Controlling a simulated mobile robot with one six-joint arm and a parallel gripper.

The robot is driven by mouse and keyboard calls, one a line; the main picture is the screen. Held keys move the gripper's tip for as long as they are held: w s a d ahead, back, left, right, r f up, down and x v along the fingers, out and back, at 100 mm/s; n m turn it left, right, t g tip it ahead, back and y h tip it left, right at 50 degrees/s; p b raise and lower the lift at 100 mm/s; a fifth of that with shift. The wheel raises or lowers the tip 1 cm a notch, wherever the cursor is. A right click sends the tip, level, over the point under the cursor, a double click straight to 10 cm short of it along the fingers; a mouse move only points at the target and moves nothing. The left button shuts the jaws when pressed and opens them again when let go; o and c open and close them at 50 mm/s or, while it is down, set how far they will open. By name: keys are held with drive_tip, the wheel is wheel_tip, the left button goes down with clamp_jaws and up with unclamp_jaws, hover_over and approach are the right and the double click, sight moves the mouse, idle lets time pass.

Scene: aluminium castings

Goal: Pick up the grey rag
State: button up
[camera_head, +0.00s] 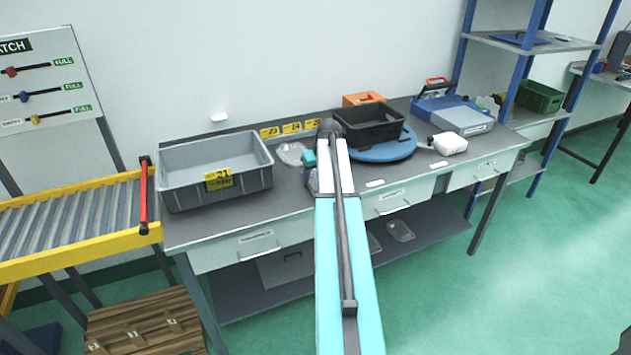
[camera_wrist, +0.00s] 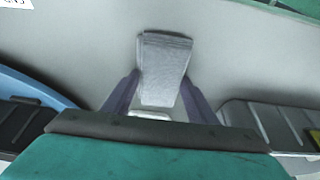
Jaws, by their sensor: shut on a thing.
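The grey rag (camera_wrist: 163,62) shows in the wrist view as a pale grey folded strip. It stands between the two dark fingers of my gripper (camera_wrist: 161,80), which are shut on it. The bench top is behind it; I cannot tell whether the rag still touches it. In the head view my own arm covers the middle of the bench, and neither the rag nor the fingers can be made out there.
A grey bin marked 21 (camera_head: 190,192) stands left on the bench (camera_head: 290,213). A black bin (camera_head: 375,137) sits on a blue round plate (camera_head: 395,152) to the right. A clear container (camera_head: 291,153) and a white object (camera_head: 450,144) are also there. A roller conveyor (camera_head: 75,225) adjoins at left.

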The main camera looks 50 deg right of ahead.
sight(314, 178)
drive_tip(key=shift+r+b, duration=0.65)
drive_tip(key=shift+r, duration=0.95)
drive_tip(key=shift+s+a+r, duration=0.15)
drive_tip(key=shift+s+a, duration=0.05)
drive_tip(key=shift+a, duration=0.05)
drive_tip(key=s+a+r+b, duration=0.1)
drive_tip(key=s+a+b, duration=0.2)
drive_tip(key=s+a, duration=0.6)
drive_tip(key=a, duration=0.2)
drive_tip(key=shift+s+a+r, duration=0.2)
drive_tip(key=shift+s+a, duration=0.2)
